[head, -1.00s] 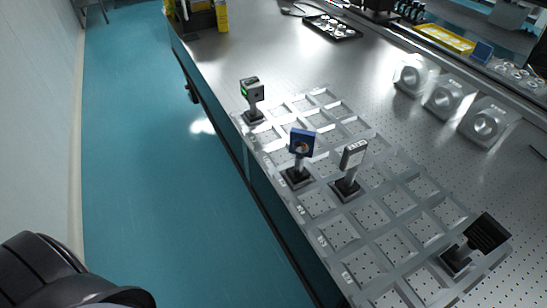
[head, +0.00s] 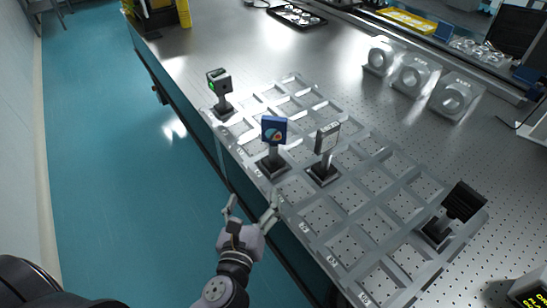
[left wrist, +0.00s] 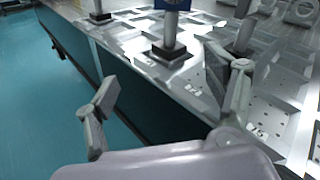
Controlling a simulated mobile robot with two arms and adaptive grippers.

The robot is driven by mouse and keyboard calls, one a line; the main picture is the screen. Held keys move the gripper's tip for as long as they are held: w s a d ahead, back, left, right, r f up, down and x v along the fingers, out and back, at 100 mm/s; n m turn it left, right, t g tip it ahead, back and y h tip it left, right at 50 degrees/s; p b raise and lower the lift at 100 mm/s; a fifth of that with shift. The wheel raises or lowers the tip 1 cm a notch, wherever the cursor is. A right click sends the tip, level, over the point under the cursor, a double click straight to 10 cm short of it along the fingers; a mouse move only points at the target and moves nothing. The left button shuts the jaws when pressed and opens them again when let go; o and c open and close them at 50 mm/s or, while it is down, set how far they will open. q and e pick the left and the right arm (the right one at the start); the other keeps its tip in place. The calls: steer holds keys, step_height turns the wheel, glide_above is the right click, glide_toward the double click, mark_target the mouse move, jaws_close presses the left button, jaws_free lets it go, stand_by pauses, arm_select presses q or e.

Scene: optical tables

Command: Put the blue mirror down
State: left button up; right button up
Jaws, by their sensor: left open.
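The blue mirror (head: 274,131) stands upright on its post, with its black base (head: 273,166) in a cell of the grey grid rack near the table's front edge. In the left wrist view its post (left wrist: 168,30) and base show ahead, with the blue head cut off at the top. My left gripper (head: 250,207) is open and empty, in front of the table edge and apart from the mirror. Its spread fingers (left wrist: 168,98) also show in the left wrist view. My right gripper is not in view.
The grid rack (head: 318,207) also holds a white-headed mount (head: 326,139), a green-marked mount (head: 219,85) and a black mount (head: 461,203). Three grey ring-fronted blocks (head: 414,73) stand behind. Several cells between the mounts are empty.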

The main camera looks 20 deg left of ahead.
arm_select(q)
step_height(320, 180, up, 5)
steer(key=m+t, duration=0.2)
steer(key=m, duration=0.1)
steer(key=p, duration=0.3)
glide_toward(273, 134)
steer(key=w, duration=0.2)
steer(key=w+a, duration=0.1)
steer(key=w, duration=0.6)
steer(key=shift+w+r, duration=0.15)
steer(key=shift+w, duration=0.5)
steer(key=shift+s, duration=0.1)
steer(key=shift+c, duration=0.7)
jaws_close()
